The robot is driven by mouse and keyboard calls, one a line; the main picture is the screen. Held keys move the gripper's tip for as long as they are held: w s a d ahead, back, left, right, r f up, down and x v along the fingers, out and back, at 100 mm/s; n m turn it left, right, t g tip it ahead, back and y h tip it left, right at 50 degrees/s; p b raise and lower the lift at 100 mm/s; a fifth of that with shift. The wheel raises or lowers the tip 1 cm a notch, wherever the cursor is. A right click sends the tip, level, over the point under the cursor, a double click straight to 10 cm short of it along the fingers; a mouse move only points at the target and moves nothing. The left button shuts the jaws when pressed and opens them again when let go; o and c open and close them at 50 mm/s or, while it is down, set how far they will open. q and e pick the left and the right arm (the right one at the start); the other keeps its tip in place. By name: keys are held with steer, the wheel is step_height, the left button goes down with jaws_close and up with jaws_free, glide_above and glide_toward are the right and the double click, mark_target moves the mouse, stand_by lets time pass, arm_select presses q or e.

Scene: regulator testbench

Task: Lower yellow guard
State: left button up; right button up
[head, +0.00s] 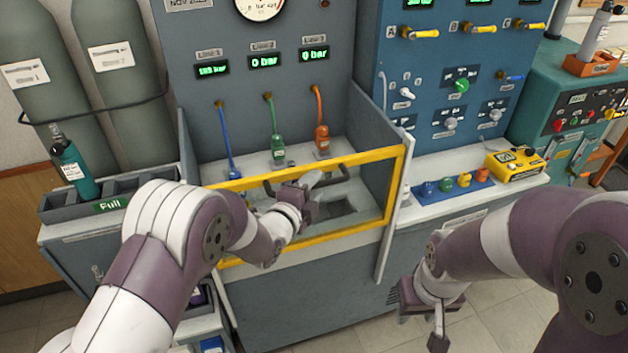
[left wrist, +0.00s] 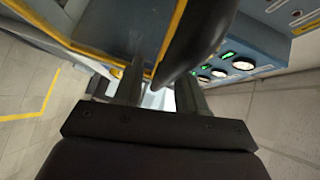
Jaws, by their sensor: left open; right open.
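The yellow guard (head: 375,156) is a yellow-framed, see-through panel across the front of the middle bench bay in the head view. A dark handle bar (head: 341,174) shows at the guard, just under its top rail. My left gripper (head: 314,186) is open at this handle, and my left forearm hides part of the frame. In the left wrist view the open fingers (left wrist: 158,90) have a large dark curved piece close by, with yellow frame edges (left wrist: 172,32) beyond. I cannot tell whether they touch the handle. My right gripper (head: 436,318) is open, low in front of the bench.
Blue, green (head: 277,142) and orange hoses hang inside the bay. A yellow device (head: 517,162) and colored fittings lie on the right bench. A bottle tray (head: 60,206) and grey cylinders (head: 115,65) stand at left. Floor in front of the right bench is clear.

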arm_select(q)
steer(key=shift+d+r, duration=0.2)
steer(key=shift+d, duration=0.1)
steer(key=shift+w+f, duration=0.35)
steer(key=shift+w, duration=0.25)
steer(key=shift+s+r, duration=0.1)
steer(key=shift+s, duration=0.1)
jaws_close()
arm_select(e)
steer(key=shift+s+r, duration=0.2)
steer(key=shift+s, duration=0.05)
arm_select(q)
step_height(320, 180, down, 29)
steer(key=b, duration=2.5)
steer(key=shift+f+b, duration=0.2)
steer(key=shift+b, duration=0.15)
arm_select(e)
step_height(320, 180, down, 26)
steer(key=shift+r, duration=0.1)
